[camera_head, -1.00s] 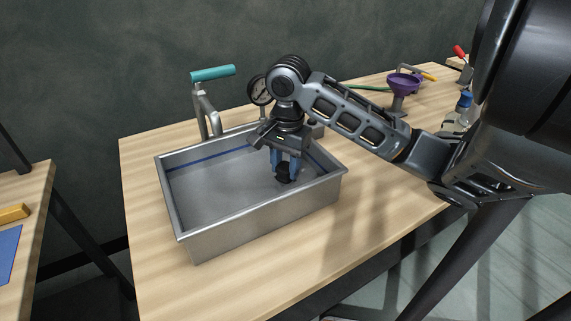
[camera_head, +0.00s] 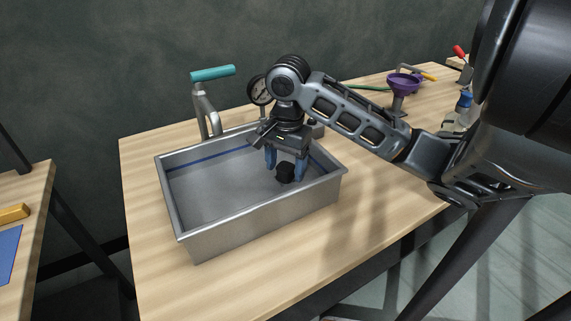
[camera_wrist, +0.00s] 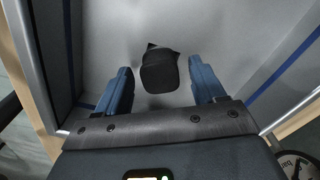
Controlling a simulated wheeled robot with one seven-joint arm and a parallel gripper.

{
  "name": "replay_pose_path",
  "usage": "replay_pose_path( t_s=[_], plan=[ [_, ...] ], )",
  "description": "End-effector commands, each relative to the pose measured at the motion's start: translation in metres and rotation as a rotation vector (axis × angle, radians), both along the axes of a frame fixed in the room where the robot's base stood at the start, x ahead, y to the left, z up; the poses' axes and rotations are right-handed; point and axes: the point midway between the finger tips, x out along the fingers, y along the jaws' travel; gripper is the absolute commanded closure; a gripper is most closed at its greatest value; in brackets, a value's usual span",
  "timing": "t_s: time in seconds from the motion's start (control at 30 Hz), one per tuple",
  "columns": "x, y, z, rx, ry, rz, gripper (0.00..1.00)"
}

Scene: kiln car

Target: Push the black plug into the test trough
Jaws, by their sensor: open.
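The black plug (camera_head: 285,172) lies in the grey metal test trough (camera_head: 219,228), on or close to its floor near the right end. My gripper (camera_head: 285,168) is over the trough with its blue fingers spread apart. In the wrist view, the plug (camera_wrist: 159,70) shows between and just beyond the open fingertips of my gripper (camera_wrist: 160,82), with clear gaps on both sides. The trough's floor (camera_wrist: 215,30) shows around it. The plug's exact contact with the floor cannot be told.
A hand pump with a teal handle (camera_head: 212,73) and a pressure gauge (camera_head: 259,90) stand behind the trough. A purple funnel (camera_head: 403,83) and a blue-capped bottle (camera_head: 464,101) are at the right. The wooden bench (camera_head: 300,262) is clear in front.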

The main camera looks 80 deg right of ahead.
Motion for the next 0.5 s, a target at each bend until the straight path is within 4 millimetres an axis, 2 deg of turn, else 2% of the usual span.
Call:
replay_pose_path(
  t_s=[0.5],
  plan=[
    [0.000,0.000,0.020,0.000,-0.001,0.000,0.31]
  ],
)
